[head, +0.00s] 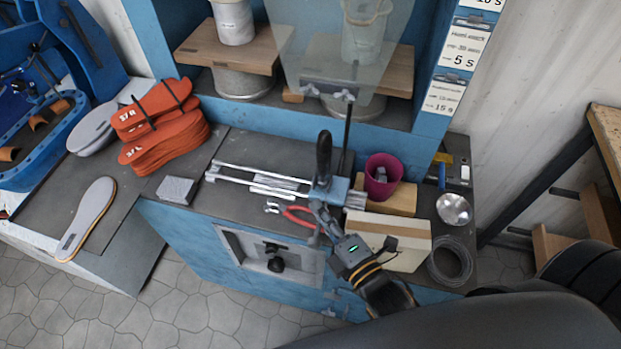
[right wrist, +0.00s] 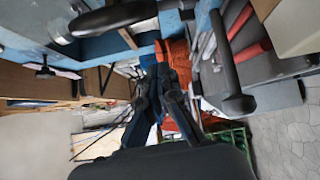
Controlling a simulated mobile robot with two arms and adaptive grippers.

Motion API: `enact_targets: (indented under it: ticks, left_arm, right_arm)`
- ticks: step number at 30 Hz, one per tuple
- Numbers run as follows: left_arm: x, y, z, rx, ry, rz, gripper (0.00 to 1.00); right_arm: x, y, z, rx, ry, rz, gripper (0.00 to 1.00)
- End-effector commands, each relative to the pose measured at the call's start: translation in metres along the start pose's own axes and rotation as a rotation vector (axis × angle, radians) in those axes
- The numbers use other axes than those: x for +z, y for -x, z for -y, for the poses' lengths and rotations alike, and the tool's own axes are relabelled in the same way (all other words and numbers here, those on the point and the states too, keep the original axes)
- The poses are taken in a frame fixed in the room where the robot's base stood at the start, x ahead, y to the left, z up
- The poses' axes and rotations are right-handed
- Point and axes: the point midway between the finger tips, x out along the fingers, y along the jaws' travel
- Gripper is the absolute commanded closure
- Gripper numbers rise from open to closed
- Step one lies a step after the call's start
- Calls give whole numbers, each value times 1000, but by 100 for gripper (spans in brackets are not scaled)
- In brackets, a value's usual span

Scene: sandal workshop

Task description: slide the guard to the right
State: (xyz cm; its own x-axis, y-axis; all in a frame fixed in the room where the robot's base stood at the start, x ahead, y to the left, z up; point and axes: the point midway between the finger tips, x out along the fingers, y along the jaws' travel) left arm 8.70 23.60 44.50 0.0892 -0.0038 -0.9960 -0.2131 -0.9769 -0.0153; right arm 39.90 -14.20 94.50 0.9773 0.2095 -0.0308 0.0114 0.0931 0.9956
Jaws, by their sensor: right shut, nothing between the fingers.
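The guard (head: 338,38) is a clear, tapering panel at the top of the head view, in front of the wooden shelves. A thin dark rod (head: 348,122) runs down from it to a blue carriage (head: 338,190) at the right end of two metal rails (head: 232,170). An upright black handle (head: 323,157) stands on the carriage. My right gripper (head: 320,210) is shut and empty, just in front of and below the carriage; I cannot tell whether it touches. Its closed fingers also show in the right wrist view (right wrist: 163,78). My left gripper is not in view.
Red-handled pliers (head: 298,216) lie left of my right gripper. A cardboard box (head: 402,240), a magenta cup (head: 382,176), a metal bowl (head: 454,208) and a dark coil (head: 450,262) crowd the right side. Red sandal soles (head: 165,130) are stacked at left, beyond a grey block (head: 177,190).

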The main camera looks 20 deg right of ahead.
Motion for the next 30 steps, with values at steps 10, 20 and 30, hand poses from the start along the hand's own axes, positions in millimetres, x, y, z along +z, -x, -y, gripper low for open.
enact_targets:
  ticks: [10, 20, 30]
  left_arm:
    - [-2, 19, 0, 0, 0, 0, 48]
    - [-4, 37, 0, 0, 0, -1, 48]
    - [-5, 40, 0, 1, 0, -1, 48]
  right_arm:
    - [0, -67, -4, 3, -3, 0, 100]
    - [26, -84, -2, -3, 0, -2, 100]
    - [38, -80, 1, -2, -3, -1, 100]
